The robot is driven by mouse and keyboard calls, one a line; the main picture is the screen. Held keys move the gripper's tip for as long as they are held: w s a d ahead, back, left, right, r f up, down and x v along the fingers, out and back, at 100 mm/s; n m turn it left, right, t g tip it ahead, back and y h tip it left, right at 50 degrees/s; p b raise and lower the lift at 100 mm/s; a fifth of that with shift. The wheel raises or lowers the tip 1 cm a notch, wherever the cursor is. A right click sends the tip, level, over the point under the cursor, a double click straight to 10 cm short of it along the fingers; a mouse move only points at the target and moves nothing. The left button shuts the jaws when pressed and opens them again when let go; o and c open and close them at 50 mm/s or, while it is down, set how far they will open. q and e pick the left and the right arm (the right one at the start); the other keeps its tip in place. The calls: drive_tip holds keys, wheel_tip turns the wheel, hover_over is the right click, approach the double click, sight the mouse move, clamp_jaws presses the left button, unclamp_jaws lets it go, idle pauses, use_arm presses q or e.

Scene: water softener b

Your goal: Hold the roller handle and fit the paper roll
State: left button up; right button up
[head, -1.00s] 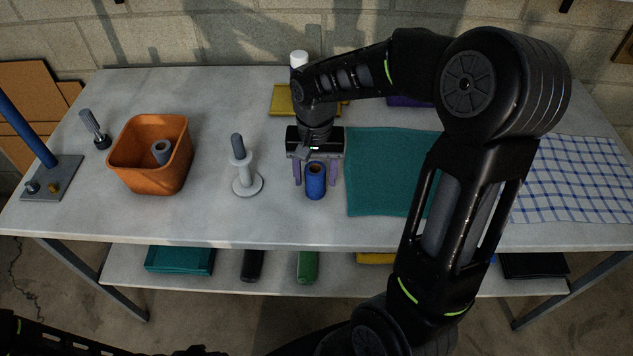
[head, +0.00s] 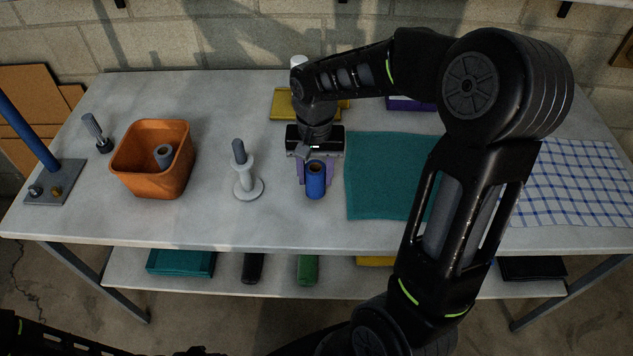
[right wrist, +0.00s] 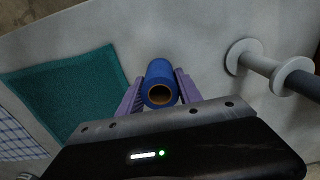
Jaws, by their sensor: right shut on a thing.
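A blue roll with a brown core (head: 316,180) stands upright on the table, left of the teal cloth. It also shows in the right wrist view (right wrist: 160,84). My right gripper (head: 316,172) points down at it, its purple fingers (right wrist: 153,95) shut on the roll's sides. The roller (head: 243,172) stands upright to the left, apart from the gripper. It has pale round flanges and a grey handle at the top, and it shows at the right of the right wrist view (right wrist: 266,66). My left gripper is out of view.
An orange bin (head: 133,182) holding a grey roll (head: 163,155) stands at left. A grey knobbed piece (head: 96,132) and a blue post on a metal base (head: 55,182) are farther left. A teal cloth (head: 385,175) and checked cloth (head: 575,180) lie right. Table between roller and bin is clear.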

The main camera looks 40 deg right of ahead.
wheel_tip(320, 180, up, 7)
drive_tip(key=p, duration=0.4)
drive_tip(key=shift+f, duration=0.2)
use_arm(q)
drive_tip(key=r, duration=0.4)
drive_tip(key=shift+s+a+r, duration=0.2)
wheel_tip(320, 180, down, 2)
drive_tip(key=b, duration=0.2)
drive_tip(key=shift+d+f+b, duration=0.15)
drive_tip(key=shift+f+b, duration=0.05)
drive_tip(key=shift+b, duration=0.1)
use_arm(e)
drive_tip(key=w+a+n, duration=0.3)
drive_tip(key=w+a, duration=0.3)
drive_tip(key=w, duration=0.3)
drive_tip(key=w+a+n, duration=0.4)
drive_tip(key=w+a, duration=0.2)
drive_tip(key=w, duration=0.3)
drive_tip(key=shift+w+a+f, duration=0.15)
drive_tip(key=shift+w+a, duration=0.05)
drive_tip(key=shift+w, duration=0.05)
